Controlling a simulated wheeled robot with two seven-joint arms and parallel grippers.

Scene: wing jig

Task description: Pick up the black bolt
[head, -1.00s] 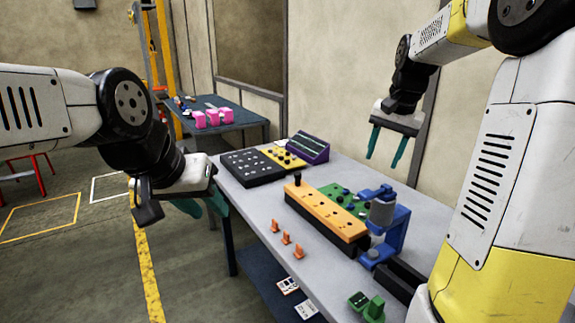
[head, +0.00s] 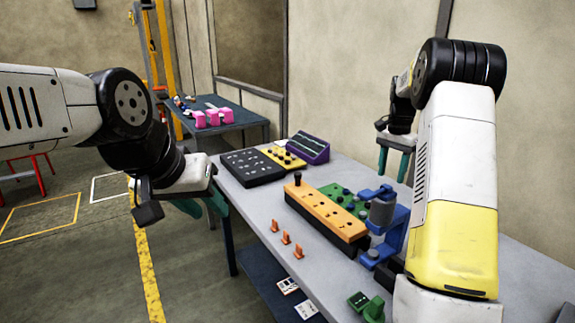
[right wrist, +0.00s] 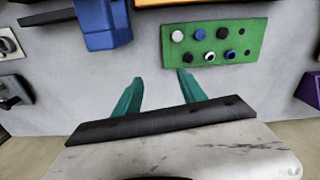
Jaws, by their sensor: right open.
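The green plate (right wrist: 215,45) carries several small bolts in white, blue and black. A black bolt (right wrist: 222,33) stands in its upper row in the right wrist view; another dark bolt (right wrist: 188,58) is in the lower row. In the head view the plate (head: 334,190) lies behind the orange block, partly hidden by it. My right gripper (head: 393,163) is open and empty above the table's far side; in the right wrist view its fingertips (right wrist: 160,77) are apart, beside the plate. My left gripper (head: 204,207) hangs near the table's left edge, its fingers apart and empty.
The orange block (head: 325,212) has a black knob-like piece (head: 297,177) at its left end. A blue clamp-like stand (head: 391,232) is close to its right end. Several orange pegs (head: 286,238) stand in front. A black tray (head: 252,168) lies at the back left.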

